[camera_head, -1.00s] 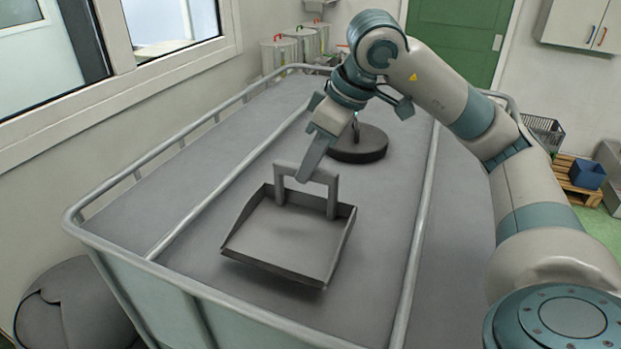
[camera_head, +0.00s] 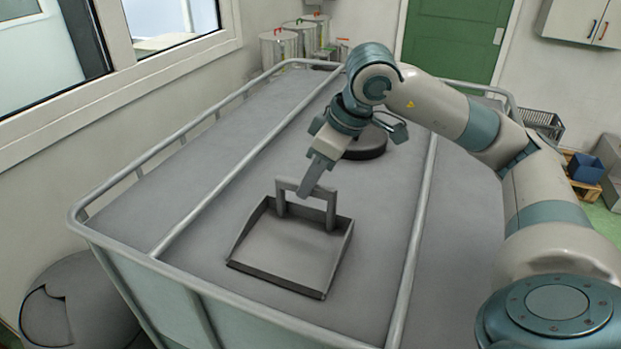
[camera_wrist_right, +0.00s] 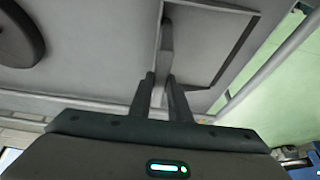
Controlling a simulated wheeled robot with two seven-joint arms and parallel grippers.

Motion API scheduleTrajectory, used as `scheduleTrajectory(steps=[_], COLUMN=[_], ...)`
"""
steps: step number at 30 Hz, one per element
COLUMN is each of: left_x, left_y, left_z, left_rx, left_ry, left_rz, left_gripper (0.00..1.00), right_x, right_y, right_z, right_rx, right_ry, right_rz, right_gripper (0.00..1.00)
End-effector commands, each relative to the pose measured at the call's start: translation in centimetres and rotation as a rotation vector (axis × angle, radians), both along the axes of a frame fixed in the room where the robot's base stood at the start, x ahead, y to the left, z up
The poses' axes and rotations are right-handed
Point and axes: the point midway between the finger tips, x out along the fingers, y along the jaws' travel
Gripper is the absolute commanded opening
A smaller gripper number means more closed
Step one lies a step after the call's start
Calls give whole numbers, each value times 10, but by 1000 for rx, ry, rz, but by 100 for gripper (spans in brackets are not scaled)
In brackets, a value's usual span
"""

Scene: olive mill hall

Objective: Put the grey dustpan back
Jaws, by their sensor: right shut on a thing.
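The grey dustpan (camera_head: 290,252) is at the near part of the grey tank top (camera_head: 385,190), its open edge toward me and its arched handle at the far side. My right gripper (camera_head: 304,194) is shut on the handle's crossbar from above. In the right wrist view the two fingers (camera_wrist_right: 160,92) close around the handle (camera_wrist_right: 167,50), and the dustpan (camera_wrist_right: 212,45) extends beyond it. The pan looks level and close to the surface; I cannot tell whether it touches. My left gripper is not in view.
A dark round lid (camera_head: 366,145) stands on the tank top behind my gripper. A metal tube frame (camera_head: 160,247) runs around and across the top. A window wall (camera_head: 165,85) borders the left. Steel canisters (camera_head: 280,45) stand behind, and a blue bin (camera_head: 586,167) is far right.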

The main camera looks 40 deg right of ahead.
Motion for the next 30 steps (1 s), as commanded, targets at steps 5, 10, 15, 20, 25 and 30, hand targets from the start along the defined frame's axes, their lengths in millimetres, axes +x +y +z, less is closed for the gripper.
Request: scheduleTrajectory(steps=[5,10,15,20,25,30], left_x=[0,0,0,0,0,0], left_y=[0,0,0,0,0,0], left_z=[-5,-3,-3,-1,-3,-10], left_rx=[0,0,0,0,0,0], left_ry=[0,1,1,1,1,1], left_rz=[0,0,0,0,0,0], left_gripper=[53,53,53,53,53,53], right_x=[0,0,0,0,-2,-8], right_y=[0,0,0,0,-2,-6], right_z=[-3,-2,-2,0,6,25], right_rx=[0,0,0,0,0,1], right_ry=[-2,0,0,0,-2,-5], right_rz=[0,0,0,0,0,-1], right_gripper=[0,36,36,36,36,36])
